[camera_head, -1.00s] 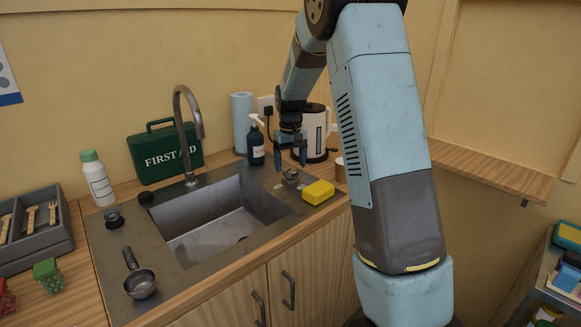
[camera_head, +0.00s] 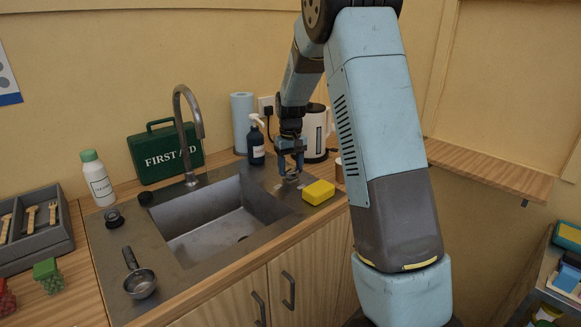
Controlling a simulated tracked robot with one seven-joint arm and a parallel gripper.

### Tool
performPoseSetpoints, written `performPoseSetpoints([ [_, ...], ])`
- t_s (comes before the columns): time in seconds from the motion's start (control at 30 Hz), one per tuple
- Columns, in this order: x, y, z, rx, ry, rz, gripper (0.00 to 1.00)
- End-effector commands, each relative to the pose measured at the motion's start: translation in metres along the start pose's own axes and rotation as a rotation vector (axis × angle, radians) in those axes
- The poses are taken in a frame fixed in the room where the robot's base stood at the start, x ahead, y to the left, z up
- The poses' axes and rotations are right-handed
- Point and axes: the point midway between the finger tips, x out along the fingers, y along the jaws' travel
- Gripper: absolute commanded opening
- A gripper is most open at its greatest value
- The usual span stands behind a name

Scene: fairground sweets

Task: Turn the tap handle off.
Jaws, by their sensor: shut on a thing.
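The tap handle (camera_head: 291,182) is a small grey metal knob on the steel deck to the right of the sink basin (camera_head: 215,222). My gripper (camera_head: 290,172) points down over it with its blue fingers shut on the handle, which they partly hide. The tap spout (camera_head: 188,130) is a tall curved metal pipe behind the basin. No water shows at its mouth.
A yellow sponge (camera_head: 318,192) lies close to the right of the handle. A dark soap bottle (camera_head: 256,145), a blue paper roll (camera_head: 242,122) and a white kettle (camera_head: 314,132) stand behind. A green first aid box (camera_head: 165,155) is behind the spout.

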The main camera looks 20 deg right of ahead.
Motion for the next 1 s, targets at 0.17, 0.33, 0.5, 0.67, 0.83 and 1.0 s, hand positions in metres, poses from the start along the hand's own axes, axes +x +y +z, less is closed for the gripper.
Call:
performPoseSetpoints([
  [0.17,-0.0001,-0.0009,-0.0001,0.000,0.000,-0.001,0.26],
  [0.33,-0.0002,-0.0011,-0.0002,0.057,0.000,-0.001,0.26],
  [0.5,-0.0002,-0.0011,-0.0002,0.187,0.000,-0.001,0.26],
  [0.67,-0.0002,-0.0012,-0.0002,0.274,0.000,-0.001,0.26],
  [0.83,-0.0002,-0.0013,-0.0002,0.299,0.000,-0.001,0.26],
  [1.0,-0.0002,-0.0013,-0.0002,0.298,0.000,-0.001,0.26],
])
